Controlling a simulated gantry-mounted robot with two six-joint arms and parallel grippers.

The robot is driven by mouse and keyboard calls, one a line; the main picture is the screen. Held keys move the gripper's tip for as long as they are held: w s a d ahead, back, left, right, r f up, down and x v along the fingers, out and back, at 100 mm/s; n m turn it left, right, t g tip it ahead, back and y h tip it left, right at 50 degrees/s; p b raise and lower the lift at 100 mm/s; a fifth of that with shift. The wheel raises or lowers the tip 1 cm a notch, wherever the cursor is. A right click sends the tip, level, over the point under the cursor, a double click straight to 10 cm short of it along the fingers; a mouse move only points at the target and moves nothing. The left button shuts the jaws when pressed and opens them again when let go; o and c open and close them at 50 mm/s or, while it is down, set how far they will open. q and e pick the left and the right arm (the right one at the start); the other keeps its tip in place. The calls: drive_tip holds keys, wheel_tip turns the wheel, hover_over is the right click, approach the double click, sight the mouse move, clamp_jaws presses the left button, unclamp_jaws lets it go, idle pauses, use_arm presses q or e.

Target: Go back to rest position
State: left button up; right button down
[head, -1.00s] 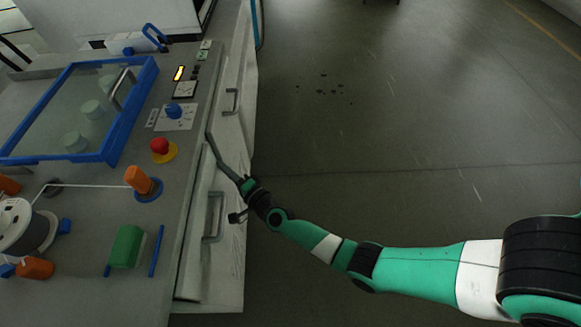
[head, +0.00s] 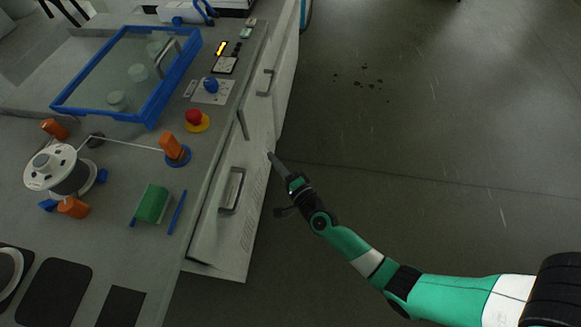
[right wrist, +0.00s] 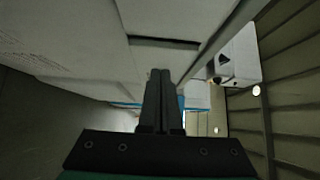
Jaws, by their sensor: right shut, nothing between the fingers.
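My right gripper (head: 272,158) is in the head view, beside the front face of the grey machine cabinet (head: 262,130), with its arm coming in from the lower right. In the right wrist view its two fingers (right wrist: 161,74) are together with nothing between them. The cabinet panels fill the upper left of that view. I cannot tell whether the fingertips touch the cabinet. My left gripper is in neither view now.
The cabinet top holds a blue-framed window (head: 185,68), a red emergency button (head: 194,117), a wire spool (head: 50,166), orange rollers and a green block (head: 152,204). Handles (head: 232,190) stick out from the cabinet front.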

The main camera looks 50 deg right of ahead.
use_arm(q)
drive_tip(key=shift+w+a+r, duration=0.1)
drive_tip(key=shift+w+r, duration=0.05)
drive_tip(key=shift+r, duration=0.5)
use_arm(e)
drive_tip(key=v, duration=0.4)
drive_tip(key=shift+s+a, duration=0.25)
drive_tip(key=shift+a, duration=0.15)
